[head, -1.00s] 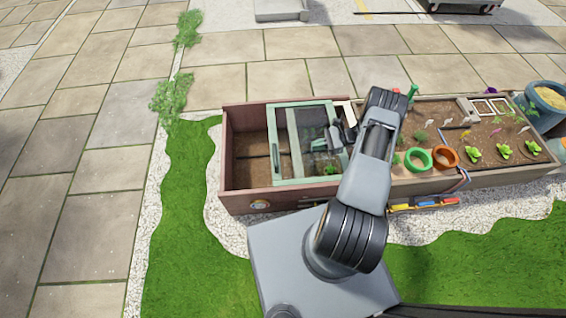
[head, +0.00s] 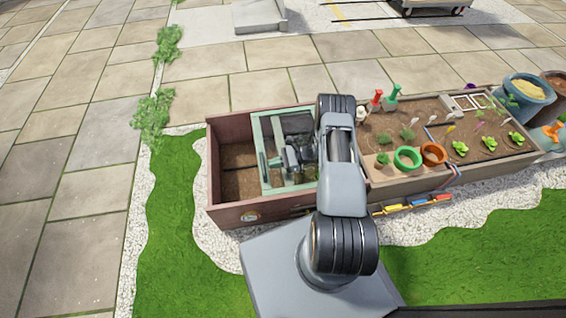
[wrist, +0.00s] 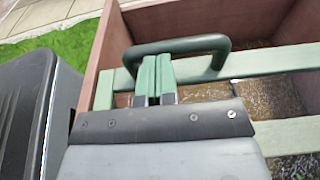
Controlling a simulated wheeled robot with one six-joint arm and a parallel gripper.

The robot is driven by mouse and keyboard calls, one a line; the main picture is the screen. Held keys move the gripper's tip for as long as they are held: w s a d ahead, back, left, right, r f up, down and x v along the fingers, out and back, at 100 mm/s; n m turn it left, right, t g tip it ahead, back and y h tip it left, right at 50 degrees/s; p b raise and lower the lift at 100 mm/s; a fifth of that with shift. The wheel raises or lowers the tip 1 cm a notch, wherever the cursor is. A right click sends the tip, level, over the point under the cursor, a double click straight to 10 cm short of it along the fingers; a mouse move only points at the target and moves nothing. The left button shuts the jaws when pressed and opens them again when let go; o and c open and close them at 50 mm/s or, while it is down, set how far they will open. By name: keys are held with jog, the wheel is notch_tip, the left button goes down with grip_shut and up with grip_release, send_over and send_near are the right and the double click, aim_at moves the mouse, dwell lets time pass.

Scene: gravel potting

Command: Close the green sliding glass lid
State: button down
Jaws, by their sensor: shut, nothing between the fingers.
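The green-framed glass lid (head: 257,135) lies on the left part of the wooden planter box, with its right part hidden behind my arm. In the wrist view a pale green frame bar (wrist: 270,62) carries a dark green loop handle (wrist: 185,43). My gripper (wrist: 156,62) is shut and empty, its two green fingers pressed together. In the head view my gripper (head: 285,158) is low over the lid, beside the handle.
The box's left bay (head: 237,180) shows bare soil, left of the lid. To the right are a green pot ring (head: 407,158), an orange one (head: 433,153), seedlings and hand tools. Reddish box walls (head: 212,165) rise around the lid. Paving lies open behind.

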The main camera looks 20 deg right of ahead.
jog(key=shift+w+a+f, duration=0.1)
jog(key=shift+w+a, duration=0.05)
jog(key=shift+a, duration=0.4)
